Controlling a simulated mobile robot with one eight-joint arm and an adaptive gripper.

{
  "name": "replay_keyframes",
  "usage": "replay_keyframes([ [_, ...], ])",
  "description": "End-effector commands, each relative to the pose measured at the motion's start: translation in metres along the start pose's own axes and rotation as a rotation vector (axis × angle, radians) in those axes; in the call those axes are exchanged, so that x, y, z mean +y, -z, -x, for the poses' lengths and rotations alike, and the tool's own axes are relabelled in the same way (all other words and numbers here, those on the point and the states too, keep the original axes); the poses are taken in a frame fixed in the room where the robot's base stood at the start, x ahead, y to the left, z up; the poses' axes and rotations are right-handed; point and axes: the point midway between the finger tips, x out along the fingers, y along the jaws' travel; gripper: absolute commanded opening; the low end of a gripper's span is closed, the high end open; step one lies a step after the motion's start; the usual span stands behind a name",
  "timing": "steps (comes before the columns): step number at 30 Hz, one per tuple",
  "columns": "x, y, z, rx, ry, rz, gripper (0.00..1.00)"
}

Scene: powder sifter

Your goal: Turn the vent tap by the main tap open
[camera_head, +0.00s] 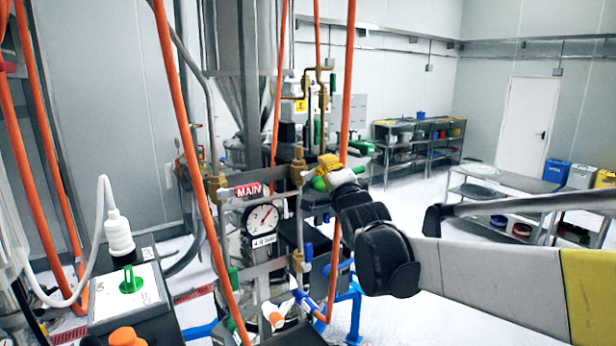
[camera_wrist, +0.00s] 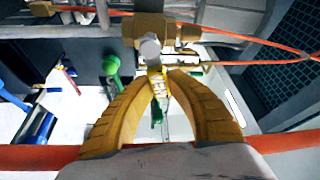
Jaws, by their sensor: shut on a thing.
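The MAIN sign (camera_head: 248,190) sits above a round gauge (camera_head: 262,217) on the pipe frame. A brass fitting (camera_head: 298,170) is on the upright pipe right of the sign. My gripper (camera_head: 326,163) is just right of this fitting. In the wrist view, a brass valve body (camera_wrist: 150,28) with a grey round end lies just beyond my fingertips (camera_wrist: 160,80). The yellow fingers are shut on the small vent tap handle, which they mostly hide. A green part (camera_wrist: 157,113) shows between the fingers. I cannot tell the handle's exact angle.
Orange hoses (camera_head: 185,120) run in front of and beside the pipes, and one crosses close under my gripper in the wrist view (camera_wrist: 40,157). A blue-handled tap (camera_head: 308,252) is lower down.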

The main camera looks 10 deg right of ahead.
Motion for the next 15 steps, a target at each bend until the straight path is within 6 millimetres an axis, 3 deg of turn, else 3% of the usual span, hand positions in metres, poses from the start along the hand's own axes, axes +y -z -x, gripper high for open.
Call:
replay_keyframes([
  [15, -0.024, -0.005, 0.002, 0.000, 0.189, 0.450, 0.00],
])
